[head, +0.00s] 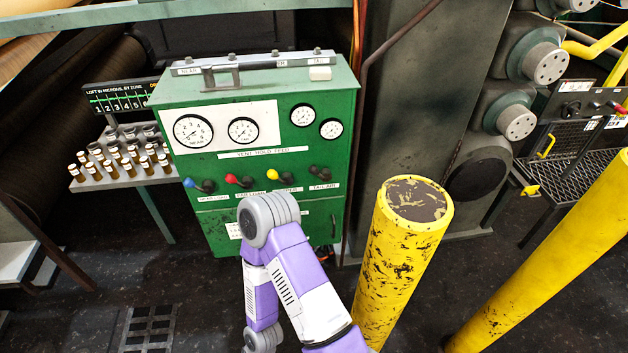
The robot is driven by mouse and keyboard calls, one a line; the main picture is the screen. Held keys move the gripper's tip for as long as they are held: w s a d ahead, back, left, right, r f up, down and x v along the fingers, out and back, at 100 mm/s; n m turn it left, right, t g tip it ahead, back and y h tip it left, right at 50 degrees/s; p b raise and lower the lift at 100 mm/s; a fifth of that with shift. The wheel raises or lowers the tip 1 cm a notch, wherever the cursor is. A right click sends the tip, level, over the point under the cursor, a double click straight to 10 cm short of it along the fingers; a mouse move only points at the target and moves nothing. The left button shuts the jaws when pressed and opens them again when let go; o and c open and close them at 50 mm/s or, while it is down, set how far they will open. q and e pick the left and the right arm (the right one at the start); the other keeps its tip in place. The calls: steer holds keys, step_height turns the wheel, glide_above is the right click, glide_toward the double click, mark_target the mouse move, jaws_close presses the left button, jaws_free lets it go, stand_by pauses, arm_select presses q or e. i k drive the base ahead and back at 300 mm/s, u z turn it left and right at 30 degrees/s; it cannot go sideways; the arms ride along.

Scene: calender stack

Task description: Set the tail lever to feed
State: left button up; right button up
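A green control cabinet (335,215) stands upright left of centre, with a row of levers across its front. The rightmost lever (321,174), above a label that seems to read "TAIL AIR", has a dark handle pointing up and left; its knob colour is hard to tell. A printed strip (262,153) above the levers reads "VENT HOLD FEED". Three other levers have a blue knob (188,183), a red knob (231,178) and a yellow knob (272,174). A purple and white arm of mine rises in front of the cabinet's lower part. Neither gripper shows.
Pressure gauges (193,131) sit above the levers. A yellow post (395,265) stands close at the right, and another (560,250) leans in view farther right. A side table (105,182) with several small bottles is left of the cabinet.

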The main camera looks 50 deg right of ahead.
mark_target(313, 170)
steer(key=u, duration=1.75)
steer(key=i, duration=1.05)
steer(key=z, duration=4.15)
steer(key=i, duration=0.5)
steer(key=z, duration=0.15)
steer(key=k, duration=0.3)
steer(key=u, duration=0.35)
